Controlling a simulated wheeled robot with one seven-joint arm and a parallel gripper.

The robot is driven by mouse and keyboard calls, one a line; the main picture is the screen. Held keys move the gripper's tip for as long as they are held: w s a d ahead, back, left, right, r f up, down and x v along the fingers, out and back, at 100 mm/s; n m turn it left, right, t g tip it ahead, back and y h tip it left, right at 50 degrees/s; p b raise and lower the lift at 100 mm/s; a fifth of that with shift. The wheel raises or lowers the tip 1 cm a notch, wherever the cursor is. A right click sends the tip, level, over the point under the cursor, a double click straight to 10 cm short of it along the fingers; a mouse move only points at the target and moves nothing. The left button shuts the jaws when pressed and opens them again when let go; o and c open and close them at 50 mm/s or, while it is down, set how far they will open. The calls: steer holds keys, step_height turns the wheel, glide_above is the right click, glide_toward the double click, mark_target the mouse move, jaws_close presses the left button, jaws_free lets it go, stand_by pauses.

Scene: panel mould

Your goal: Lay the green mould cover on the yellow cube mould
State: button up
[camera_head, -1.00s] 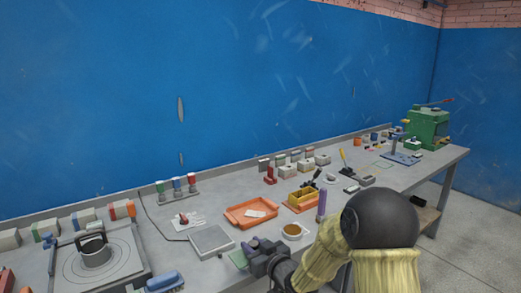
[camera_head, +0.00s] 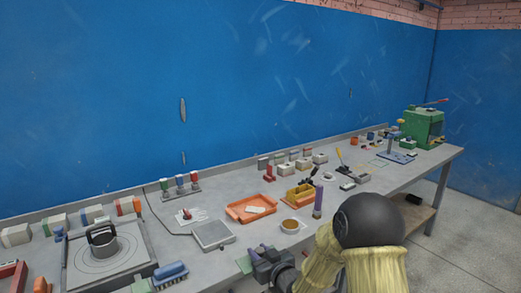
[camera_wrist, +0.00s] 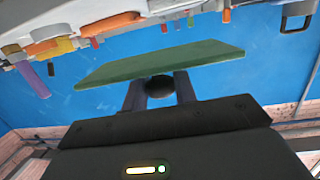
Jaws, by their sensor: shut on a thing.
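The green mould cover (camera_head: 243,265) is a thin flat plate. My gripper (camera_head: 258,262) is shut on it near the front edge of the bench. In the wrist view the cover (camera_wrist: 165,62) stretches across the fingers (camera_wrist: 159,88), which hold it at its edge; that view is upside down. The yellow cube mould (camera_head: 299,192) stands on the bench, farther back and to the right of my gripper, clear of the cover. It appears small, and its inside is hard to make out. A yellow shape, likely the mould, shows at the left of the wrist view (camera_wrist: 52,48).
An orange tray (camera_head: 250,208) lies left of the mould. A brown-filled dish (camera_head: 291,226) and an upright purple piece (camera_head: 318,201) stand before it. A grey square plate (camera_head: 213,235) lies left of my gripper. A blue brush (camera_head: 170,271) is at the front left.

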steer(key=s+d+f+m+t+h+p, duration=0.1)
steer(key=s+d+f+m+h+p, duration=0.1)
steer(key=d+f, duration=0.5)
steer(key=s+d+f+m+t+h+p, duration=0.1)
steer(key=s+d+f+m+h+p, duration=0.1)
steer(key=d+f+m+h+p, duration=0.2)
steer(key=d+f+h+p, duration=0.2)
steer(key=d+p, duration=0.2)
steer(key=shift+s+d+f, duration=0.25)
steer(key=shift+s+f, duration=0.1)
steer(key=shift+s, duration=0.05)
steer(key=shift+s+r, duration=0.35)
steer(key=shift+s, duration=0.35)
steer(key=shift+s+r, duration=0.4)
steer(key=shift+s, duration=0.25)
steer(key=shift+s+r, duration=0.35)
steer(key=shift+s, duration=0.35)
steer(key=shift+s+a, duration=0.1)
steer(key=shift+a, duration=0.05)
